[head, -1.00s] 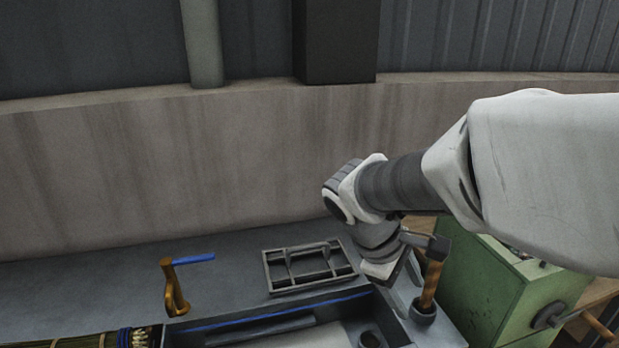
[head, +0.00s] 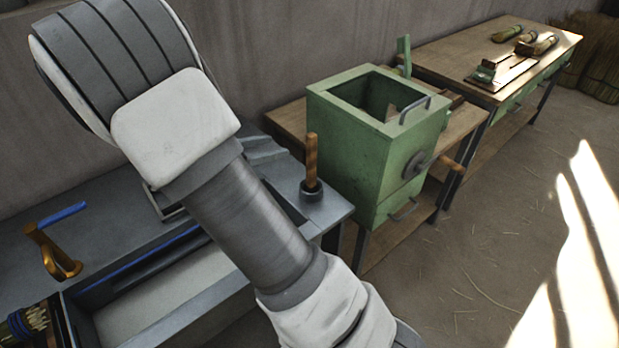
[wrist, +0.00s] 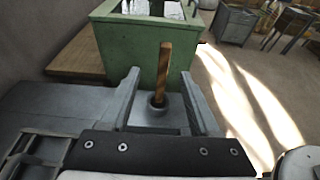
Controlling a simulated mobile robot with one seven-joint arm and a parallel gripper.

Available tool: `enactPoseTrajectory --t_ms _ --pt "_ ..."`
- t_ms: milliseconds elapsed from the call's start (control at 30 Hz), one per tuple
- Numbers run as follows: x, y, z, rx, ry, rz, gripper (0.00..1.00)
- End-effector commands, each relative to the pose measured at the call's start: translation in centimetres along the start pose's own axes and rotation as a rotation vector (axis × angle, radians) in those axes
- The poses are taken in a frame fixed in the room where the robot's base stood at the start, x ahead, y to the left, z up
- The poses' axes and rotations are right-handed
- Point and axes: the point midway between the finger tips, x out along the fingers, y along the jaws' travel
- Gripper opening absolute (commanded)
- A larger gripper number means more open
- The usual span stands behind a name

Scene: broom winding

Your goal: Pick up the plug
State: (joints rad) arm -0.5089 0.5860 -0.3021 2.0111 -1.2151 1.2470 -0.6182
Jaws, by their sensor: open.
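An upright wooden peg (head: 311,160) stands in a round dark grey base at the bench's right end; I take it as the plug. It also shows in the wrist view (wrist: 163,72), with its foot in the grey base. My gripper (wrist: 160,78) is open and empty. In the wrist view its two grey fingers lie left and right of the peg, with gaps on both sides. Whether the peg is within finger depth I cannot tell. In the head view my arm hides most of my gripper.
A green metal box (head: 375,150) with an open top and a crank stands right behind the peg. The grey bench has a sunken tray (head: 150,295) and an orange clamp with a blue handle (head: 53,245). A wooden table (head: 470,60) stands at the back right. Open floor lies at right.

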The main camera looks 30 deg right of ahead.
Motion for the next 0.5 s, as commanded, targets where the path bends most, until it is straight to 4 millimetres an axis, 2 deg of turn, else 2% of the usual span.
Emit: enactPoseTrajectory --t_ms 33,300,500 --pt "1.3 -0.1 0.0 0.000 -0.002 -0.006 0.62" --pt "7.1 -0.2 -0.1 0.000 0.000 -0.006 0.62" --pt "9.6 -0.2 -0.1 0.003 0.002 -0.004 0.62"
